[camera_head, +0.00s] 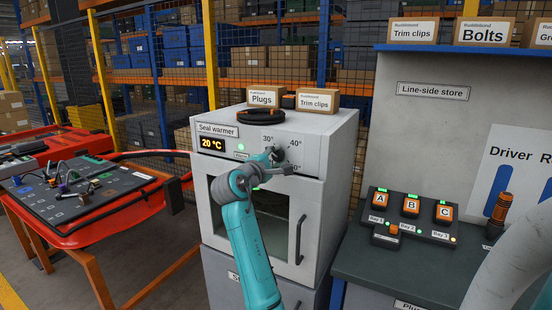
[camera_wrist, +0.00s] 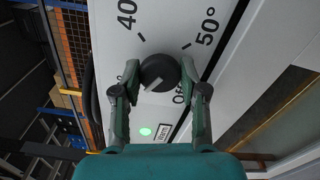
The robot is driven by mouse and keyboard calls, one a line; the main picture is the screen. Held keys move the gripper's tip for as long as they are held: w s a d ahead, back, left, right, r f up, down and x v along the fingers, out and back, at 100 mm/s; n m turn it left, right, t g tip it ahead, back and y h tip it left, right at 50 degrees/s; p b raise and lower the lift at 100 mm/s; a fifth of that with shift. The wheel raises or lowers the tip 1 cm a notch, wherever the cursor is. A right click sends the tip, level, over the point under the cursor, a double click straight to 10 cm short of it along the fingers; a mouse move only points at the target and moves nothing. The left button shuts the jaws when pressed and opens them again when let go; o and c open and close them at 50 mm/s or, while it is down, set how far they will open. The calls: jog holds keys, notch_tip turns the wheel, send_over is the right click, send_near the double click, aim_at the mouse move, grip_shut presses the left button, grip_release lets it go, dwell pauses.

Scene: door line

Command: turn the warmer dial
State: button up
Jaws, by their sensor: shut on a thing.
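The seal warmer (camera_head: 338,150) is a pale cabinet with a windowed door and a control panel on top of its front. Its display (camera_head: 210,143) reads 20 °C. The dark round dial (camera_wrist: 158,70) sits on the panel among the marks 40°, 50° and Off; a pale pointer line on it runs toward the lower left in the wrist view. My gripper (camera_wrist: 160,82) has one finger on each side of the dial and is shut on it. In the head view my gripper (camera_head: 277,158) covers part of the dial and the lower scale marks.
A green light (camera_wrist: 145,131) glows by the Warm label. The warmer's door handle (camera_head: 300,239) is below right. Boxes and a black coil (camera_head: 262,117) lie on top. A red bench (camera_head: 100,212) stands left; a counter with a bay panel (camera_head: 408,230) stands right.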

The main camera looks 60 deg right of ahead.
jog(key=n, duration=0.7)
jog(key=shift+f, duration=0.1)
jog(key=n, duration=0.4)
jog(key=shift+n, duration=2)
jog(key=o, duration=1.1)
jog(key=a, duration=0.8)
jog(key=s+a, duration=0.1)
jog(key=a, duration=0.3)
